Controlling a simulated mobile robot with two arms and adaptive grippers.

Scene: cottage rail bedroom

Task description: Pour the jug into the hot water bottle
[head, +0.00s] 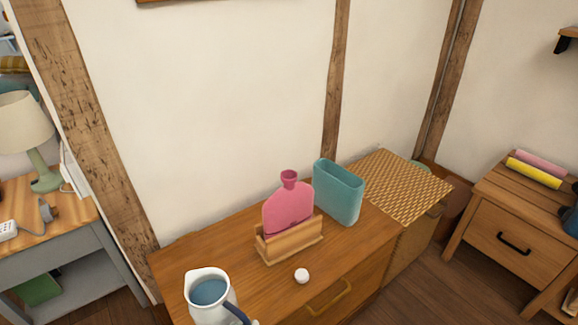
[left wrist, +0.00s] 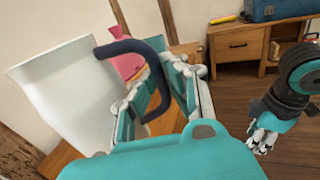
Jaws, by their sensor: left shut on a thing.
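A white jug (head: 226,310) with blue water (head: 208,291) inside is at the bottom of the head view, over the dresser's near left part. It looks roughly upright; its base is out of view. In the left wrist view my left gripper (left wrist: 155,88) is shut on the dark blue handle (left wrist: 130,47) of the white jug (left wrist: 68,98). The pink hot water bottle (head: 287,212) stands upright, neck up, in a wooden holder (head: 290,244), apart from the jug. My right gripper (left wrist: 262,134) hangs low over the floor at right; its finger opening is unclear.
A small white cap (head: 302,276) lies on the dresser (head: 262,290) in front of the holder. A teal open container (head: 338,193) stands just right of the bottle. A woven-topped hamper (head: 405,183) adjoins the dresser. A lamp (head: 28,135) stands on the left table.

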